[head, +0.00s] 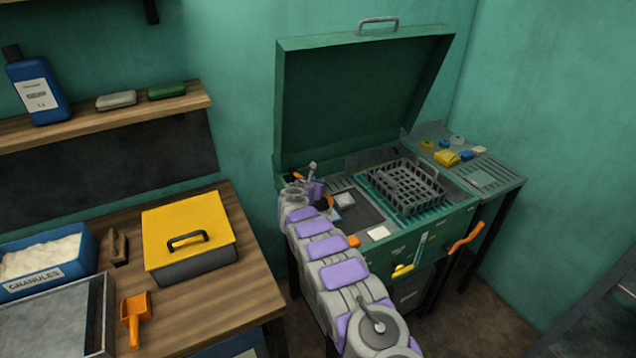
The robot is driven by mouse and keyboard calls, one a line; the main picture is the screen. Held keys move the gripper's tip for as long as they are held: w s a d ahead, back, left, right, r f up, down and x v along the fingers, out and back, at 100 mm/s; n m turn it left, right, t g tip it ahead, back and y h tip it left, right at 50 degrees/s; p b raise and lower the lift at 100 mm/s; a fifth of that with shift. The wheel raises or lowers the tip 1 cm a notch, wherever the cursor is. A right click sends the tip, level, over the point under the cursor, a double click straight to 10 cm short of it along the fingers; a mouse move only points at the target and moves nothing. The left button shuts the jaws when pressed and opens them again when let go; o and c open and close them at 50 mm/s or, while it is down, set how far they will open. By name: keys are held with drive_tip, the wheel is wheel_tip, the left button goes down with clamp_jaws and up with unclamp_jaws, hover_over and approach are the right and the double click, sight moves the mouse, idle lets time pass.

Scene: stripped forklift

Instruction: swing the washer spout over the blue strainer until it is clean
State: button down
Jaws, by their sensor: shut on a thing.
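The parts washer (420,275) is a green cabinet at centre right, with its lid (360,100) raised. My gripper (318,188) is at the left end of its basin, small and partly hidden by my arm. It is shut on what looks like the grey washer spout (312,168); the exact grip is hard to see. A small pale, bluish piece (343,199) lies in the basin just right of my gripper; I cannot tell if it is the blue strainer. A dark grey basket (408,188) stands on a teal rack at the basin's right.
A side shelf (490,178) right of the washer holds small yellow and blue items. An orange hook-like handle (467,238) sticks out at the washer's front right. The wooden bench (200,310) at left carries a yellow-lidded box (190,230) and an orange scoop (135,310).

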drive_tip(key=shift+a+r, duration=0.2)
drive_tip(key=shift+a, duration=0.1)
drive_tip(key=c, duration=1)
unclamp_jaws()
drive_tip(key=shift+f, duration=0.15)
drive_tip(key=shift+s, duration=0.1)
drive_tip(key=shift+s, duration=0.15)
drive_tip(key=v, duration=0.5)
drive_tip(key=p+v, duration=0.1)
drive_tip(key=v, duration=1.1)
drive_tip(key=shift+a, duration=0.25)
